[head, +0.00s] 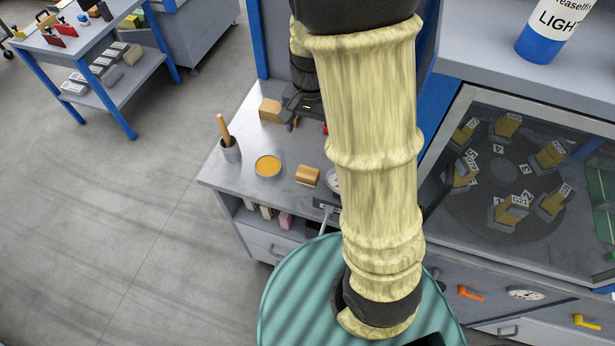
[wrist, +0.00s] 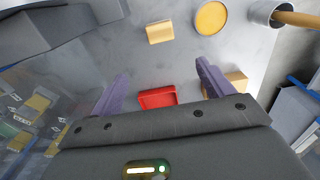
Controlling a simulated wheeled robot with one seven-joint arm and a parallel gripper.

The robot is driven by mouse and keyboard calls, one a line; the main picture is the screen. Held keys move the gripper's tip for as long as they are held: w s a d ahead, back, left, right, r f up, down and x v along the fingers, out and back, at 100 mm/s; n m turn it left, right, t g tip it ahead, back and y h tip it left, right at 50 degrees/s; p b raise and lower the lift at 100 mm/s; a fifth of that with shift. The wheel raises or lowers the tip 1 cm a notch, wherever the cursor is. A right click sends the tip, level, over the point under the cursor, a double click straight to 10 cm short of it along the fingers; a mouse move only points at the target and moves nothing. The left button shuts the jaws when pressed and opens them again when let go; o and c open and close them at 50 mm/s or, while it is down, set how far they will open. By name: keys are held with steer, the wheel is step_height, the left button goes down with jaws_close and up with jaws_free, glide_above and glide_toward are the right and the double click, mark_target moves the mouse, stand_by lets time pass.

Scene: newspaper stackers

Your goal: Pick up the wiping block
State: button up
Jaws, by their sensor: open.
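Two tan blocks lie on the grey bench top, and I cannot tell for sure which is the wiping block. One block (head: 307,176), with a darker top and paler lower part, sits near the front; it also shows at the top of the wrist view (wrist: 160,32). The other block (head: 270,109) lies farther back, beside my gripper (head: 292,120); in the wrist view this block (wrist: 238,82) is partly hidden behind the right finger. My gripper (wrist: 162,72) is open and empty, its purple fingers spread above the bench.
A red tray (wrist: 157,97) lies below and between the fingers. A round dish of orange stuff (head: 267,165) and a grey cup (head: 231,150) with a wooden handle stand at the left. A glass-fronted case (head: 475,215) is at the right. My arm hides part of the bench.

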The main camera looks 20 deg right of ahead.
glide_above(309, 169)
step_height(309, 169, down, 12)
steer(key=shift+f, duration=0.15)
stand_by(0.3)
steer(key=shift+f+p, duration=0.45)
steer(key=shift+f, duration=0.25)
steer(key=shift+f+p, duration=0.3)
steer(key=shift+f, duration=1.6)
steer(key=shift+c, duration=0.4)
steer(key=c, duration=1)
